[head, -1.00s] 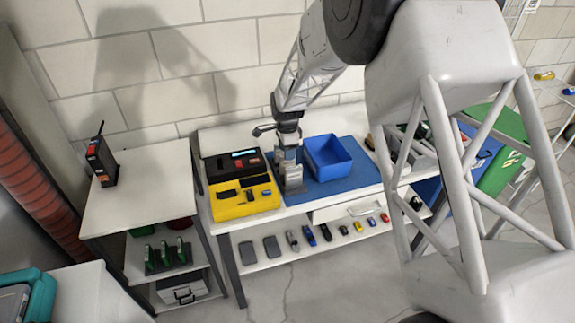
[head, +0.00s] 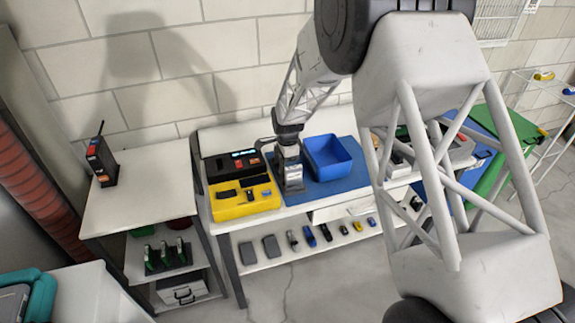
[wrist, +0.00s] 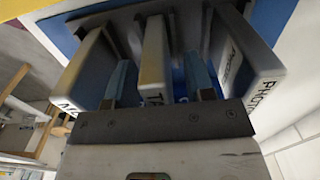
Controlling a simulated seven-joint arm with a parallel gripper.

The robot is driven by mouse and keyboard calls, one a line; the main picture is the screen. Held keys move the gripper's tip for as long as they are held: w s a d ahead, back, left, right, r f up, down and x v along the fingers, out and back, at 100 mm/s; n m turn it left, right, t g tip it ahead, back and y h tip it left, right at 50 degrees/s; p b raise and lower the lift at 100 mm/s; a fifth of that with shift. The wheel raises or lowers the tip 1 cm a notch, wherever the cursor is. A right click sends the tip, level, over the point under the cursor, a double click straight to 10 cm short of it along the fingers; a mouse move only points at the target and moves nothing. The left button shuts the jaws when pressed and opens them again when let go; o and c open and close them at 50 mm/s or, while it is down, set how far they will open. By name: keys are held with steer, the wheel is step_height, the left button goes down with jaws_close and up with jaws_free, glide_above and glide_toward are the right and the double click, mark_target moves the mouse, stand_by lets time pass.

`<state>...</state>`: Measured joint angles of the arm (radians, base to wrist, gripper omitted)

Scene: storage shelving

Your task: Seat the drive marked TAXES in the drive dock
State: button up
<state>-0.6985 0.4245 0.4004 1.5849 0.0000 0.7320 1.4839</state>
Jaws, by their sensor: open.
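In the wrist view the middle drive (wrist: 154,62) is pale, with a label whose visible letters start "TA". My gripper (wrist: 160,82) is open, with one blue finger on each side of this drive; I cannot tell whether they touch it. A drive (wrist: 88,70) whose label starts with "M" stands to the left, and one marked PHOTO (wrist: 243,65) to the right. All three stand in a dark grey holder. In the head view my gripper (head: 289,160) is above these grey drives, hiding part of them. The dark box with a lit display (head: 222,167), left of the gripper, looks like the dock.
A yellow tray (head: 225,211) with dark items lies in front of the dark box. A blue bin (head: 335,168) stands close to the right of my gripper on a blue mat (head: 330,190). Several small items line the lower shelf. A radio (head: 101,160) stands on the left table.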

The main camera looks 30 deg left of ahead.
jaws_close()
stand_by(0.3)
steer(key=shift+r, duration=0.1)
steer(key=shift+r, duration=4.95)
